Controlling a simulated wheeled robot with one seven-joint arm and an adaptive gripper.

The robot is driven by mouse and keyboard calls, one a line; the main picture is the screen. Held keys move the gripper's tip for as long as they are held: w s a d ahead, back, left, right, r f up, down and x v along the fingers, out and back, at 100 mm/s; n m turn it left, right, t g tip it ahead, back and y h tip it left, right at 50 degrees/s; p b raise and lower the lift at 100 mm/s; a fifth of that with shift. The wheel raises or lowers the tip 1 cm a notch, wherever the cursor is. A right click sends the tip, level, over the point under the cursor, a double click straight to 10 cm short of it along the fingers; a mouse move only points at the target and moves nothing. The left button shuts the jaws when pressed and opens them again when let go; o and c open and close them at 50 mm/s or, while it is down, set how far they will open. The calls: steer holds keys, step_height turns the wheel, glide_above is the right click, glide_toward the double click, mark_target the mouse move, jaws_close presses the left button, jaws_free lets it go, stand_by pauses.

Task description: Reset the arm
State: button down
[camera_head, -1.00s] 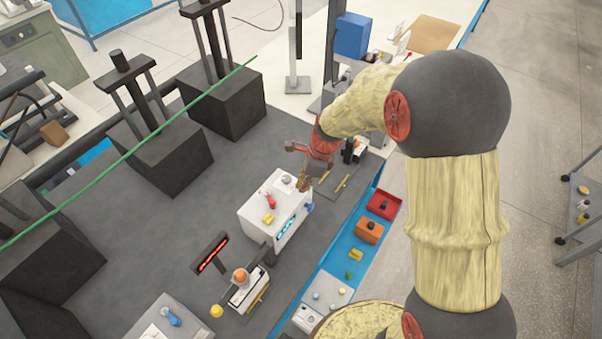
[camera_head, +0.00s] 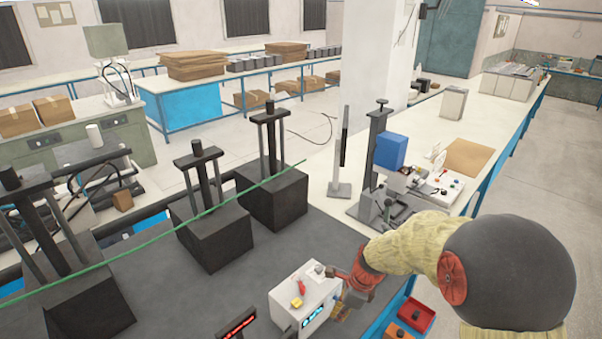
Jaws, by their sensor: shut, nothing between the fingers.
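My arm comes in from the lower right in the head view, with a dark grey joint and a pale yellow cover. My gripper (camera_head: 345,287) is at the end of the red wrist, beside the right edge of a white box (camera_head: 290,315) with a blue lit display. It looks small and partly hidden by the wrist. It is shut with nothing in it. I cannot tell how far above the bench its fingertips are.
Several black blocks with posts (camera_head: 272,196) stand on the dark grey mat (camera_head: 225,292). A green rod (camera_head: 140,233) runs across them. A stand with a blue box (camera_head: 391,150) is behind my arm. Open floor is farther right.

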steer(key=s+d+r+n+t+h+b, duration=0.1)
steer(key=s+d+n+b, duration=0.1)
steer(key=s+n+b, duration=0.5)
steer(key=s+d+r+n+t+b, duration=0.2)
steer(key=s+d+n+b, duration=0.1)
steer(key=s+n+b, duration=0.4)
steer(key=s+d+r+n+t+h+b, duration=0.1)
steer(key=s+d+r+n+b, duration=0.1)
steer(key=s+n+b, duration=0.4)
steer(key=s+d+n, duration=0.1)
steer(key=s, duration=0.2)
steer(key=shift+s+t+h+b, duration=0.3)
steer(key=shift+s+t+b, duration=0.1)
